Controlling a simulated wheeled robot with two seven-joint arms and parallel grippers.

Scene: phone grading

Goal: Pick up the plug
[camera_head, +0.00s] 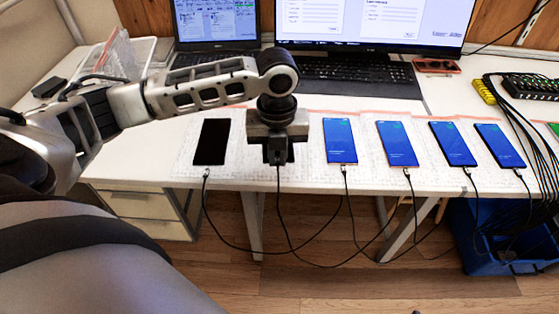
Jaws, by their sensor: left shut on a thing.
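My left gripper (278,156) points down over the near edge of the table, between a dark-screened phone (212,142) and a blue-screened phone (340,141). It is shut on a plug, which is mostly hidden by the gripper. The plug's black cable (279,185) comes out just below the fingers and hangs over the table edge. Any phone behind this gripper is hidden. The dark phone has a plug (206,173) at its near end. More blue-screened phones (397,143) lie to the right, each with a cable at its near end. My right gripper is not in view.
The white table (310,187) carries pale mats under the phones. A laptop (216,25), a monitor (370,20) and a black keyboard (360,75) stand behind. A white bin (147,50) is at back left. A black hub (530,86) with many cables and a blue crate (480,240) are at right.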

